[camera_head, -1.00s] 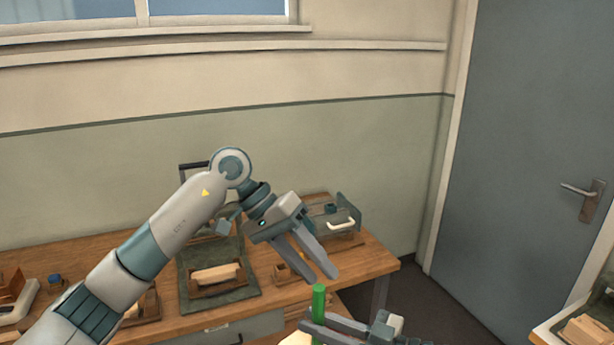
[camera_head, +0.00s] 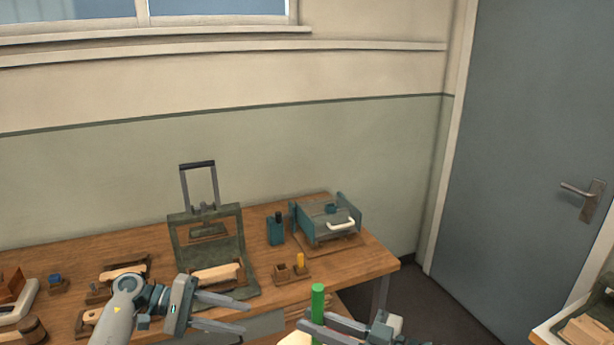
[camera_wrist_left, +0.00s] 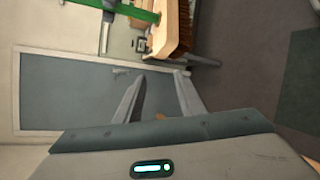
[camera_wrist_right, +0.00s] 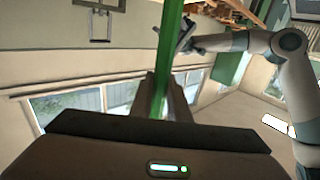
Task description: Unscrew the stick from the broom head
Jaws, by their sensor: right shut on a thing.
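The green stick (camera_head: 318,300) stands upright at the bottom of the head view. My right gripper (camera_head: 316,325) is shut on it; in the right wrist view the stick (camera_wrist_right: 173,40) runs between the fingers. The broom head (camera_wrist_left: 166,32), a wooden block with brown bristles, shows at the top of the left wrist view, at the end of the green stick (camera_wrist_left: 137,13). Whether the thread is engaged cannot be seen. My left gripper (camera_head: 247,318) is open and empty, left of the stick and apart from it, its fingers pointing right.
A wooden workbench (camera_head: 345,262) behind carries a dark green press-like stand (camera_head: 244,240), a grey-green box with a white handle (camera_head: 325,224), a blue bottle (camera_head: 276,232) and wooden blocks. A second table edge (camera_head: 545,335) shows at right. A grey door (camera_head: 530,140) stands beyond.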

